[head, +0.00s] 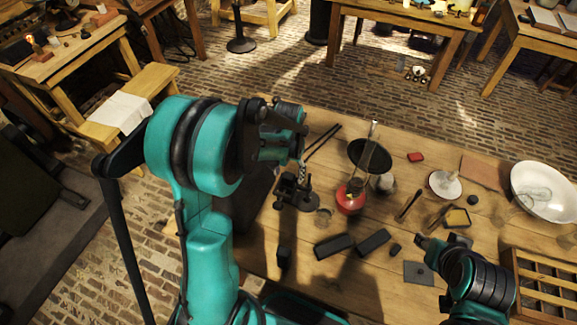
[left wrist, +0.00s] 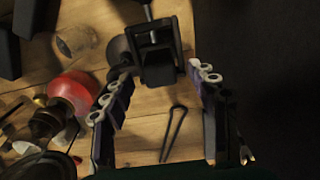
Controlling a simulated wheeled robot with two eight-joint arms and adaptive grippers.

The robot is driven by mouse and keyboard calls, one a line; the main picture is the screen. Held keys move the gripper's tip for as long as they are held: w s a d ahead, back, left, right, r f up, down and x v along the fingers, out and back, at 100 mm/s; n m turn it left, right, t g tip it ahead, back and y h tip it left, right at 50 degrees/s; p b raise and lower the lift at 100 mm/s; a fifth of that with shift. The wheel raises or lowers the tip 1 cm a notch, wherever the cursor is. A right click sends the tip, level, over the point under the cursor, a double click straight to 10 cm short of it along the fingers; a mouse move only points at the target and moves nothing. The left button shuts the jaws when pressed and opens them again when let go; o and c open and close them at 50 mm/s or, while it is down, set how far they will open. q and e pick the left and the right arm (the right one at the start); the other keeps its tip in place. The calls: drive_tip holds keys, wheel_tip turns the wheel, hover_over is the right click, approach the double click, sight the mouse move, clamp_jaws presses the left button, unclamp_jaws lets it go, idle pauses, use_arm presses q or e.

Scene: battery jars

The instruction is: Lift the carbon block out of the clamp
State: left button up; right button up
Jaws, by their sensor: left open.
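The black clamp (head: 291,192) stands on the wooden table below my left gripper (head: 301,168). In the left wrist view the clamp (left wrist: 150,26) is at the top middle, with a dark block, which looks like the carbon block (left wrist: 159,68), at its near end. My left gripper (left wrist: 160,78) is open, one finger on each side of the block, with gaps visible. How far above or level with the block the fingertips are, I cannot tell. My right gripper (head: 430,243) is low over the table's right part; its fingers are too small to read.
A red burner (head: 350,199) stands close right of the clamp, near a black round pan (head: 370,155). Dark bars (head: 335,246) lie in front. A white bowl (head: 543,187) and a compartment tray (head: 545,285) are at the right. Tongs (left wrist: 173,132) lie on the table.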

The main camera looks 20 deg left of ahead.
sight(289, 185)
use_arm(q)
drive_tip(key=shift+f, duration=1.25)
drive_tip(key=c, duration=1.3)
clamp_jaws()
drive_tip(key=shift+s+b, duration=0.25)
drive_tip(key=shift+b, duration=0.25)
drive_tip(key=shift+d, duration=0.1)
drive_tip(key=o, duration=1.3)
unclamp_jaws()
